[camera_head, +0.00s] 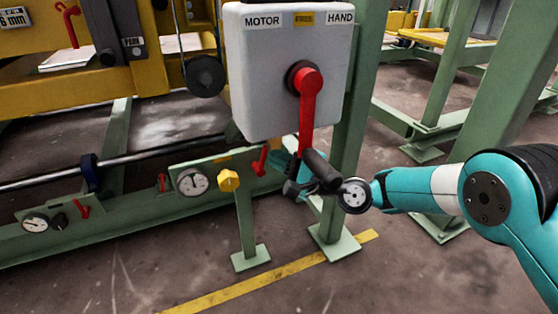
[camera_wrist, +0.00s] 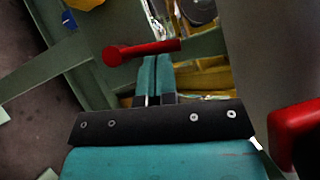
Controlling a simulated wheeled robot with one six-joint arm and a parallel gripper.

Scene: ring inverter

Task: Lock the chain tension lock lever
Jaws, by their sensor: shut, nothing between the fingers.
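A small red lever (camera_head: 260,160) sits at the right end of the green panel, beside the gauge and yellow knob. I take it as the lock lever; no label on it is legible. In the wrist view the red lever (camera_wrist: 145,51) lies nearly level, its round end at left and its arm pointing right. My gripper (camera_wrist: 156,62) is shut and empty, its teal fingertips just below the lever's arm; I cannot tell whether they touch. In the head view my gripper (camera_head: 285,160) is beside the lever, partly hidden by the big red handle and my wrist.
A grey MOTOR/HAND box (camera_head: 285,85) with a big red handle (camera_head: 307,105) hangs close above my wrist. A yellow knob (camera_head: 229,180) on a green post and a round gauge (camera_head: 192,181) are left of the lever. Another red lever (camera_head: 82,208) is further left.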

